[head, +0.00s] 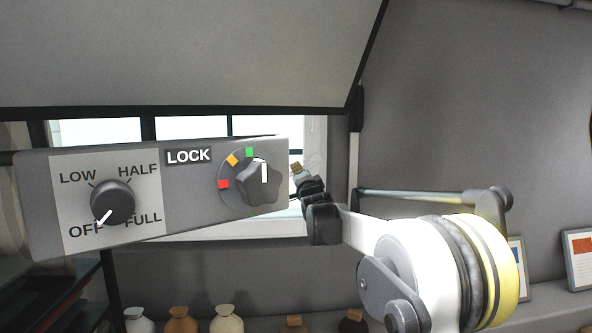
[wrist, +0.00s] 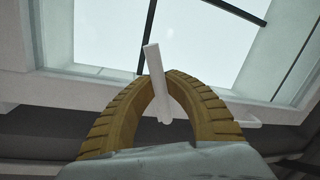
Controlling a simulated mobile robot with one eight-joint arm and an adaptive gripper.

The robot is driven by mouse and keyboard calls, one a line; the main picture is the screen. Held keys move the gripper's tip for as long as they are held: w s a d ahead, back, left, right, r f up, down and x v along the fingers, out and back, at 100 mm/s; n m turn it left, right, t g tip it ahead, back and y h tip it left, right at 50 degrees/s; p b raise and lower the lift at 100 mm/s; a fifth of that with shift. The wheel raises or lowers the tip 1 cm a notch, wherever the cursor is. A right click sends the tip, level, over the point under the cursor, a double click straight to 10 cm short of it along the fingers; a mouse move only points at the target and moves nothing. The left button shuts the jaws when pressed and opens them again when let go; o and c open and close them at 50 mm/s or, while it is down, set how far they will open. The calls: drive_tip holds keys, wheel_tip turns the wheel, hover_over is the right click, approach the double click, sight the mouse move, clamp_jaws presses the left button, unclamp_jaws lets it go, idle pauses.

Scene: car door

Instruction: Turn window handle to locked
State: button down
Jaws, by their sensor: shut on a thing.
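The window handle (wrist: 153,62) is a slim white bar in the wrist view. It runs up and slightly left between my fingertips, with its top end sticking out beyond them. My gripper (wrist: 170,84) has two ribbed yellow-brown fingers that close in from both sides around the bar. In the head view my gripper (head: 297,170) is beside the right end of the grey panel, in front of the window frame. The handle cannot be made out there. The window (head: 190,128) is partly hidden behind the panel.
A grey control panel (head: 190,215) with a LOCK dial (head: 259,182) and an OFF/LOW/HALF/FULL knob (head: 112,201) stands in the foreground. A large grey flap (head: 190,55) hangs above. Several vases (head: 227,319) stand below. Framed cards (head: 579,258) are at right.

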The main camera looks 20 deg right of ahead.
drive_tip(key=s+d+f+n+g+y, duration=0.1)
drive_tip(key=d+n, duration=0.4)
drive_tip(key=n, duration=0.9)
drive_tip(key=shift+s+d+f+g+y, duration=0.25)
drive_tip(key=shift+f+y, duration=0.35)
drive_tip(key=shift+f, duration=0.7)
drive_tip(key=c, duration=1.4)
unclamp_jaws()
drive_tip(key=shift+s+d, duration=0.1)
drive_tip(key=s+a, duration=0.1)
drive_tip(key=s, duration=1.1)
